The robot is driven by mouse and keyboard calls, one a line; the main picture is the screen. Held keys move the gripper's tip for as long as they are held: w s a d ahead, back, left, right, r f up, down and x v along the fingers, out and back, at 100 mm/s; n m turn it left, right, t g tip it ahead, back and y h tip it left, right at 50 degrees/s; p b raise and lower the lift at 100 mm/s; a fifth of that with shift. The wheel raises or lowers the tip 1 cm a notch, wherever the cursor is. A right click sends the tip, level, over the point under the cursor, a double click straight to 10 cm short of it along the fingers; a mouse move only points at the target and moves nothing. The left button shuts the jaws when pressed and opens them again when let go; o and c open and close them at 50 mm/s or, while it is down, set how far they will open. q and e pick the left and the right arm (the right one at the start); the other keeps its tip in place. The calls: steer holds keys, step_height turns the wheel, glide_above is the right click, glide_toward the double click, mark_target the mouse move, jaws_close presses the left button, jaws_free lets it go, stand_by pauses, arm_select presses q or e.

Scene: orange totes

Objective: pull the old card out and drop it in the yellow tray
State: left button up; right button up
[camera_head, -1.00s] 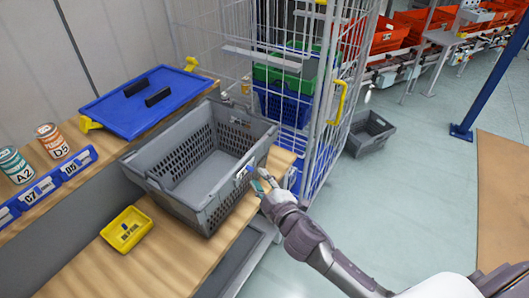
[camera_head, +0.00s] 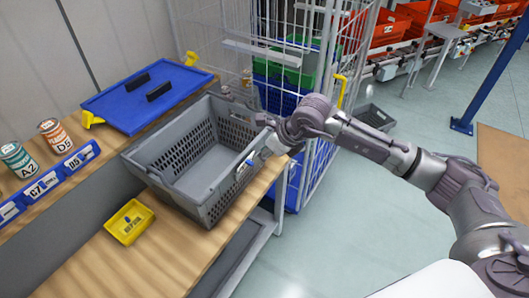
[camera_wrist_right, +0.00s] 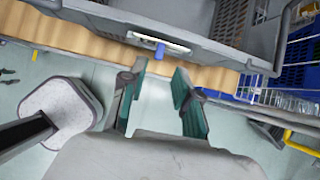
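A grey tote (camera_head: 190,190) stands on the wooden bench. On its right-hand wall is a holder with a white card (camera_head: 245,168) bearing a blue mark. In the right wrist view the card (camera_wrist_right: 150,42) shows as a thin white strip in front of the fingers. My right gripper (camera_head: 266,152) is beside that wall, close to the card. The right wrist view shows the gripper's green-padded fingers (camera_wrist_right: 160,82) apart with nothing between them. The yellow tray (camera_head: 129,222) is on the bench left of the tote, with small dark marks or items inside. My left gripper is out of view.
A wire cage (camera_head: 325,60) with coloured crates stands behind right. The bench between tote and tray is clear.

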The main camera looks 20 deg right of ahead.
steer(key=shift+b+x, duration=1.3)
steer(key=shift+x, duration=1.75)
jaws_close()
steer(key=shift+r, duration=0.1)
step_height(320, 180, up, 6)
steer(key=p, duration=0.3)
glide_above(251, 162)
steer(key=s+d, duration=0.1)
steer(key=shift+s, duration=0.2)
